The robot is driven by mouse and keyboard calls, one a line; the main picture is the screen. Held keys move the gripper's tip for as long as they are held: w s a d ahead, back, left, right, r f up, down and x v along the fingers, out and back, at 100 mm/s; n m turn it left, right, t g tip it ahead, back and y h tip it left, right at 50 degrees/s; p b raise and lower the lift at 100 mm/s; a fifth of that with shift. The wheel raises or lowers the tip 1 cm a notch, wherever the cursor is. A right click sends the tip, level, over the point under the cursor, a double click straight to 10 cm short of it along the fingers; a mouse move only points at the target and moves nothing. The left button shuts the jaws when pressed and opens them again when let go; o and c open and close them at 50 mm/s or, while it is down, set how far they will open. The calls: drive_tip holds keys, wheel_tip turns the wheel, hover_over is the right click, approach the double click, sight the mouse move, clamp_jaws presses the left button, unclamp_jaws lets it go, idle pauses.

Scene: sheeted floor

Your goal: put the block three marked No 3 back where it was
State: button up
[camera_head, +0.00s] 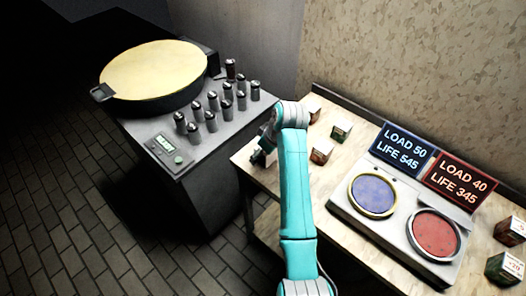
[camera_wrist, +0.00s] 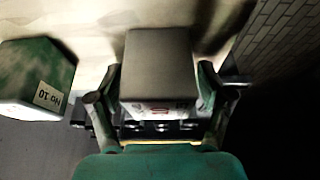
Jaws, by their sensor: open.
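In the wrist view a grey-topped block (camera_wrist: 158,65) stands between the two fingers of my gripper (camera_wrist: 160,88). The fingers are open, one on each side of it. Its lower face carries a pale label with a red mark, too foreshortened to read, so I cannot tell whether it is No 3. A green-and-white block marked No 10 (camera_wrist: 38,82) sits to the left. In the head view my gripper (camera_head: 260,156) is at the left end of the table (camera_head: 345,225); the block between its fingers is hard to make out there.
Small blocks stand right of my arm, including a reddish one (camera_head: 321,152) and a green one (camera_head: 341,130). The panel (camera_head: 398,228) has a blue pad (camera_head: 373,194) and a red pad (camera_head: 435,234). More blocks (camera_head: 505,269) are far right. A console (camera_head: 165,125) stands left.

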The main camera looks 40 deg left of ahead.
drive_tip(key=v, duration=1.2)
drive_tip(key=shift+a+r, duration=0.1)
drive_tip(key=shift+r, duration=0.05)
